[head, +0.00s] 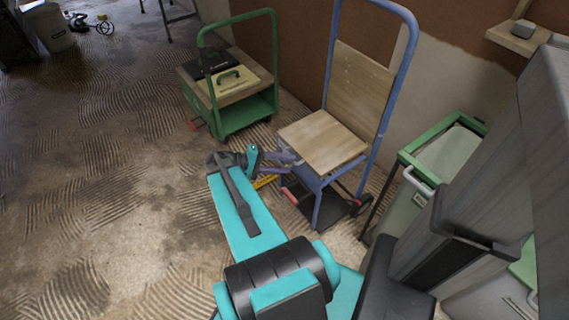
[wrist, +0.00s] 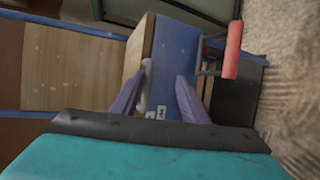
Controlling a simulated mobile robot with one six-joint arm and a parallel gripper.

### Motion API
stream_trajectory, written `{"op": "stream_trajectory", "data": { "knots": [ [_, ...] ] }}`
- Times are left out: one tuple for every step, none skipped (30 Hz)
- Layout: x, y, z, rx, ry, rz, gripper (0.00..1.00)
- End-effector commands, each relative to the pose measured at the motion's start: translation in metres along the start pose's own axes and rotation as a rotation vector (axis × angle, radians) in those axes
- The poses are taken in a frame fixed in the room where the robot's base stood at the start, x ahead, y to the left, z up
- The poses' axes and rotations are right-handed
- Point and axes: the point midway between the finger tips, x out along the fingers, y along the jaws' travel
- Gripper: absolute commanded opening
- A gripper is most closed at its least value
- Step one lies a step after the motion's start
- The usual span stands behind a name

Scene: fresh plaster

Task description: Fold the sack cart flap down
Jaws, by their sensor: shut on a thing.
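The sack cart (head: 383,110) has a blue tube frame and a wooden back panel. Its wooden flap (head: 322,141) sticks out about level from the frame, below the panel. In the wrist view the flap's pale wooden edge (wrist: 139,50) shows beside a blue face. My gripper (head: 288,158) is at the flap's front left edge, its purple fingers pointing at the cart. In the wrist view the fingers (wrist: 160,85) stand either side of the flap's front part, with a small pale grey piece by the left finger. The exact contact is hard to see.
A green trolley (head: 250,104) with cases on top stands left of the cart. A green-rimmed bin (head: 432,165) stands close on the right. A wall is behind. A red-ended lever (wrist: 232,50) shows near the cart's base.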

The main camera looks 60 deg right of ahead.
Motion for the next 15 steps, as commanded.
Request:
{"op": "stream_trajectory", "data": {
  "knots": [
    [-0.002,-0.005,-0.001,-0.002,0.003,-0.012,0.29],
    [-0.003,-0.005,-0.001,-0.002,0.004,-0.012,0.29],
    [-0.005,-0.005,-0.001,-0.002,0.004,-0.012,0.29],
    [-0.007,-0.004,-0.001,-0.002,0.004,-0.012,0.29],
    [-0.009,-0.004,-0.001,-0.002,0.005,-0.012,0.29],
    [-0.011,-0.004,-0.001,-0.002,0.005,-0.012,0.29],
    [-0.014,-0.004,-0.001,-0.002,0.005,-0.012,0.29],
    [-0.017,-0.004,-0.001,-0.002,0.006,-0.011,0.29],
    [-0.021,-0.004,-0.001,-0.002,0.006,-0.01,0.29],
    [-0.025,-0.003,-0.001,-0.002,0.006,-0.009,0.29],
    [-0.028,-0.003,-0.001,-0.002,0.005,-0.009,0.29],
    [-0.032,-0.003,-0.001,-0.001,0.005,-0.009,0.29],
    [-0.036,-0.003,-0.001,-0.001,0.005,-0.008,0.29],
    [-0.04,-0.002,-0.001,-0.001,0.005,-0.007,0.29],
    [-0.045,-0.002,-0.001,-0.001,0.004,-0.006,0.29]
  ]
}}
